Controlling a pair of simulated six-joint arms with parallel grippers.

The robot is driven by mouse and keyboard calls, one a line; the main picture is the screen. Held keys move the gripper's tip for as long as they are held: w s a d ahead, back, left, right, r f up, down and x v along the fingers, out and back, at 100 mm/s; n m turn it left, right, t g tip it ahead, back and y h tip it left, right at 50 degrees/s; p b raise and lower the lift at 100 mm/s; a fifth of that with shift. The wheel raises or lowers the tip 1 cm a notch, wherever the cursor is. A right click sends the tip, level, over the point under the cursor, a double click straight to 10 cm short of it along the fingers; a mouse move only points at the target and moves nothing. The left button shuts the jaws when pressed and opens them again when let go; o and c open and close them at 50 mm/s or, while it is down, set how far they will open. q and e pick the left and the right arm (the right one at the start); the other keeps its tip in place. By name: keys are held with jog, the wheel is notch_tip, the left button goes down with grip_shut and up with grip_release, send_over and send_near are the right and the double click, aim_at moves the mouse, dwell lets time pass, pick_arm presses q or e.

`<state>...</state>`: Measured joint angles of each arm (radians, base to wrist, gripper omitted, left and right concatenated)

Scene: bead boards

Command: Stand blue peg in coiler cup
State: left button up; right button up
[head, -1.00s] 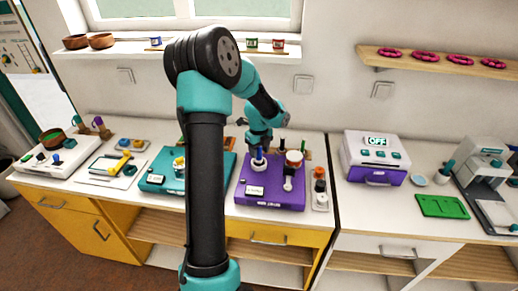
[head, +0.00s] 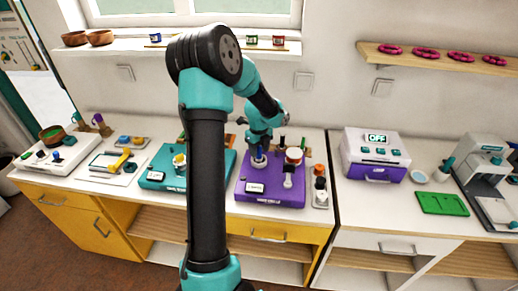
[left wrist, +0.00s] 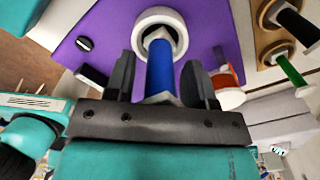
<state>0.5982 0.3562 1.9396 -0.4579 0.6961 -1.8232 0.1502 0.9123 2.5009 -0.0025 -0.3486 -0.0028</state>
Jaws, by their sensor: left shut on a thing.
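My left gripper (head: 258,148) is over the left part of the purple board (head: 268,198). It is shut on the blue peg (left wrist: 160,72), which stands between the two dark fingers in the left wrist view. The peg's far end, with a pale hexagonal collar, lines up with the opening of the white round cup (left wrist: 141,20) on the purple board (left wrist: 98,32). I cannot tell how deep the end sits, as the collar and peg hide the cup's inside. My right gripper is not in view.
A teal board (head: 160,185) is to the left, and a purple-and-white box (head: 375,158) is to the right.

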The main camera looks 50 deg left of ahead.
pick_arm(q)
jog(key=o, duration=1)
jog(key=shift+r, duration=3.55)
